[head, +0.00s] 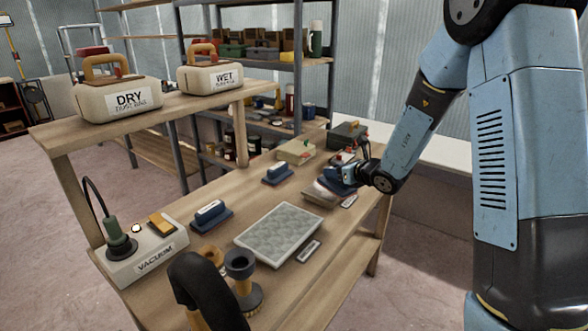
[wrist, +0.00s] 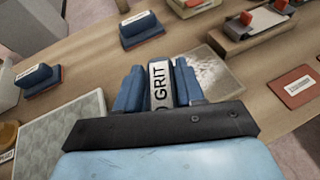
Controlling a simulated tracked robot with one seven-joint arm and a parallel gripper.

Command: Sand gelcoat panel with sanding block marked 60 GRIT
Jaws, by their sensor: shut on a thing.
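My gripper (head: 350,176) is at the far right part of the bench, shut on a blue sanding block (head: 338,184). In the wrist view, the block's white label (wrist: 159,85) sits between the fingers and reads "0 GRIT"; any digit before the 0 is hidden. The block is over or beside a pale, speckled panel (head: 316,194), which also shows in the wrist view (wrist: 207,68); I cannot tell whether they touch. A larger grey-white textured panel (head: 280,234) lies nearer. I cannot tell which panel is gelcoat.
Two other blue blocks stand on the bench, one nearer (head: 211,214) and one farther (head: 277,175). A vacuum box (head: 150,262) is at the left. DRY (head: 122,98) and WET (head: 213,78) containers stand on the raised shelf. Clamp-like items (wrist: 268,20) lie beyond the gripper.

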